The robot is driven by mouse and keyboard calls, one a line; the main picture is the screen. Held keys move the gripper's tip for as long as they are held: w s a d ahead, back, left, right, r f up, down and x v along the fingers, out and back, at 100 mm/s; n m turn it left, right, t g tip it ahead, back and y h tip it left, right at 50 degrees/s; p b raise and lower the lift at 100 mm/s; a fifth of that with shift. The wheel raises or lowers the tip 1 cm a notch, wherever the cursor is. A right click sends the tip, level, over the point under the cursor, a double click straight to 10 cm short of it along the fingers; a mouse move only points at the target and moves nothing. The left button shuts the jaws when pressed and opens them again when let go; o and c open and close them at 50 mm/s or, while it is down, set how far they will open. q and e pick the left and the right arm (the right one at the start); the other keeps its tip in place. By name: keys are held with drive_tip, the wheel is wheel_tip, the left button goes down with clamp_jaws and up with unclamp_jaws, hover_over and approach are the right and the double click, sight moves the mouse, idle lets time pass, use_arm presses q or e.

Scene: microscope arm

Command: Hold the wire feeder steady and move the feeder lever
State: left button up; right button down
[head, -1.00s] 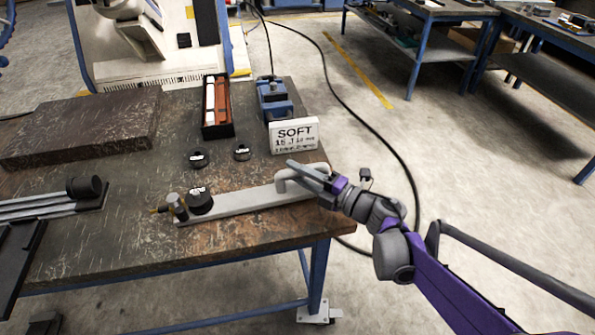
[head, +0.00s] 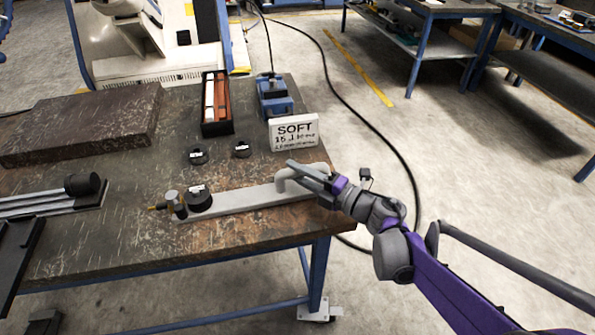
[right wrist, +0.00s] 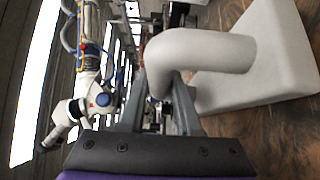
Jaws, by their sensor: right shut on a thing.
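A long pale grey bar, seemingly the wire feeder (head: 238,203), lies flat near the table's front right edge. A bent grey handle (head: 283,183) rises at its right end; it also shows large in the right wrist view (right wrist: 205,52). A black round knob (head: 199,202) and a small metal and brass fitting (head: 172,203) sit at its left end. I cannot tell which part is the feeder lever. My right gripper (head: 308,173) is shut on the bent handle, its fingers partly covering it. My left gripper is not in view.
A white sign reading SOFT (head: 294,132) stands behind the bar. A dark slab (head: 80,122) lies at left. The front middle of the table is clear.

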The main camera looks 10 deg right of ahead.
use_arm(q)
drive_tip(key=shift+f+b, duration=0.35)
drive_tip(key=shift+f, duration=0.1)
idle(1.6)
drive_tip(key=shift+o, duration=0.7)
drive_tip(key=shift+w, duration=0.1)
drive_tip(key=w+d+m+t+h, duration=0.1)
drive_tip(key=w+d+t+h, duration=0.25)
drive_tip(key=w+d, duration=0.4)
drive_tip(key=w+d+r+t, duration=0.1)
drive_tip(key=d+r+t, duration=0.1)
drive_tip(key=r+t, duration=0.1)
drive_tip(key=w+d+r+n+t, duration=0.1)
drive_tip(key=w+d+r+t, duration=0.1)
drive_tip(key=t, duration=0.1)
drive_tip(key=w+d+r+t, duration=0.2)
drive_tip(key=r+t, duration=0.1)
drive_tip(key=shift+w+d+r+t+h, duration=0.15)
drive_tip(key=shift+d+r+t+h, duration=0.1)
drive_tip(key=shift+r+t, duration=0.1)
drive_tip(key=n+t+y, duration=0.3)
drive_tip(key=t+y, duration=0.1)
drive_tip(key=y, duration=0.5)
approach(181, 213)
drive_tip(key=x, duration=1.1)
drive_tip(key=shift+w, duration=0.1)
